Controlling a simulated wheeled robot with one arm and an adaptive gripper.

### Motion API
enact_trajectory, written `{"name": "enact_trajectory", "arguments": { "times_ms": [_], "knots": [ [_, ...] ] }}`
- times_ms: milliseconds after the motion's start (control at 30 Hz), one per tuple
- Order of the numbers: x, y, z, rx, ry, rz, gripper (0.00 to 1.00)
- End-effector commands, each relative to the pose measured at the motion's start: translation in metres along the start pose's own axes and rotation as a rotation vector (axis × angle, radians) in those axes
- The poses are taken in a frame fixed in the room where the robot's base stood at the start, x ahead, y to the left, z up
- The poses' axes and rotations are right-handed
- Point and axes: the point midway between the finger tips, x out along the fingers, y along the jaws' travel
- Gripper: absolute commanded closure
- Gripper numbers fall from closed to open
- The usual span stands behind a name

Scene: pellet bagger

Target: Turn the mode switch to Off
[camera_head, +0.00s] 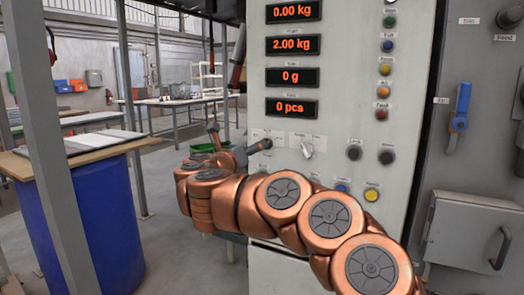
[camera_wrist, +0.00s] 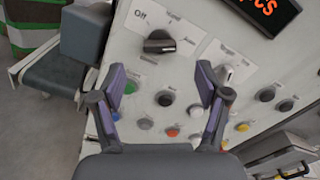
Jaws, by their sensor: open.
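The mode switch is a black rotary knob (camera_wrist: 158,42) on the pale panel, below and right of the printed word Off in the wrist view. Its handle lies roughly sideways in the picture; its exact setting cannot be read. In the head view the knob (camera_head: 265,145) shows just right of my gripper (camera_head: 226,142), partly crowded by it. In the wrist view my gripper (camera_wrist: 161,84) is open and empty, its two purple-padded fingers spread. The knob appears beyond the fingertips, between their lines, with no contact visible.
A light-coloured rotary knob (camera_wrist: 226,73) sits right of the switch. Several buttons, including a green one (camera_wrist: 130,87) and a red one (camera_wrist: 172,133), lie below. A grey box (camera_wrist: 85,33) stands left of the panel. A blue barrel (camera_head: 105,215) stands at left.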

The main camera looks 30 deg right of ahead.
Motion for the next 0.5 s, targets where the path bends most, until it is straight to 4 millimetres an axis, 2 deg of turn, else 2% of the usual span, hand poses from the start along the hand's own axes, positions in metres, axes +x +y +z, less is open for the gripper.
{"name": "enact_trajectory", "arguments": {
  "times_ms": [167,500],
  "knots": [
    [0.015,0.000,0.000,-0.003,0.000,-0.002,0.25],
    [0.060,0.000,0.000,-0.004,0.000,-0.001,0.25]
  ]
}}
